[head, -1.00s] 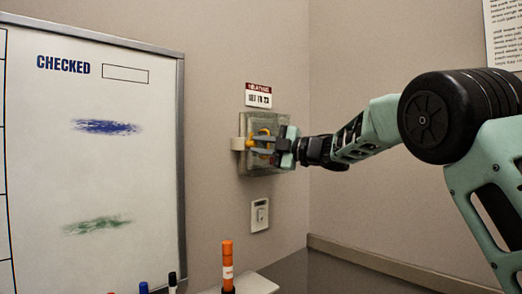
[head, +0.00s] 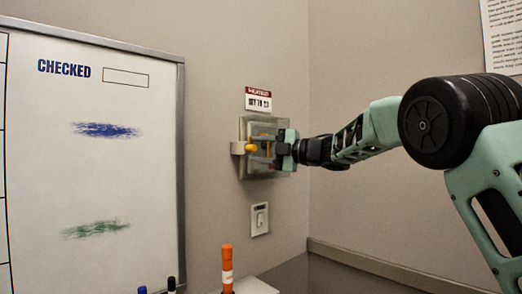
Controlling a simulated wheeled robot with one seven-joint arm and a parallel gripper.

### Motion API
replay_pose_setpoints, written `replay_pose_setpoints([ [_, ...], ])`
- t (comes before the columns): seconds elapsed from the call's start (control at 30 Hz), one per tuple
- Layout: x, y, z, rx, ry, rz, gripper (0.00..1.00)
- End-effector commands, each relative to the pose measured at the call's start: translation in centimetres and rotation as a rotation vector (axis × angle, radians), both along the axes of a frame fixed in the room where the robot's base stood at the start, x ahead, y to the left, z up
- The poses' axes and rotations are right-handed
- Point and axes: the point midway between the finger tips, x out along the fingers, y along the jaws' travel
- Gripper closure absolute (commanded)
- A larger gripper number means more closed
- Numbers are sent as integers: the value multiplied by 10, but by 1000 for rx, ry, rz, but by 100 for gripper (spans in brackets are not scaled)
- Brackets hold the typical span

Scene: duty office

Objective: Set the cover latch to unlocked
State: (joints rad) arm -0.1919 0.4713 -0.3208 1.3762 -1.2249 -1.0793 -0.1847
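A box with a clear-looking cover (head: 282,126) is mounted on the wall near the corner, under a red and white label reading "SET TO 23" (head: 258,99). A beige block (head: 238,148) sticks out at its left side, and a yellow part (head: 251,148) shows beside it. I cannot tell which of these is the cover latch, or its setting. My gripper (head: 262,150) is in front of the box, with its fingers pointing left close to the yellow part. The fingers overlap the box, so their gap and any contact are unclear.
A switch plate (head: 260,218) is on the wall below the box. A whiteboard (head: 95,175) marked "CHECKED" fills the left. An orange marker (head: 227,262) stands at the bottom by a pale ledge (head: 256,286). A rail (head: 385,268) runs along the right wall.

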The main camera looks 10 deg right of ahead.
Motion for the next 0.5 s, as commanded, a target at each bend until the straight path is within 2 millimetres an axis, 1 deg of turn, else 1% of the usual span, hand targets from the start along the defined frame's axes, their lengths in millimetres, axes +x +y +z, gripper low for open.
replay_pose_setpoints([
  [0.17, 0, 0, 1, 1, -1, 0, 58],
  [0.27, -2, -3, 0, 2, -1, -1, 58],
  [0.37, -9, -12, 0, 2, -2, -3, 58],
  [0.47, -20, -27, -2, 3, -2, -4, 58],
  [0.5, -25, -35, -3, 2, -3, -5, 58],
])
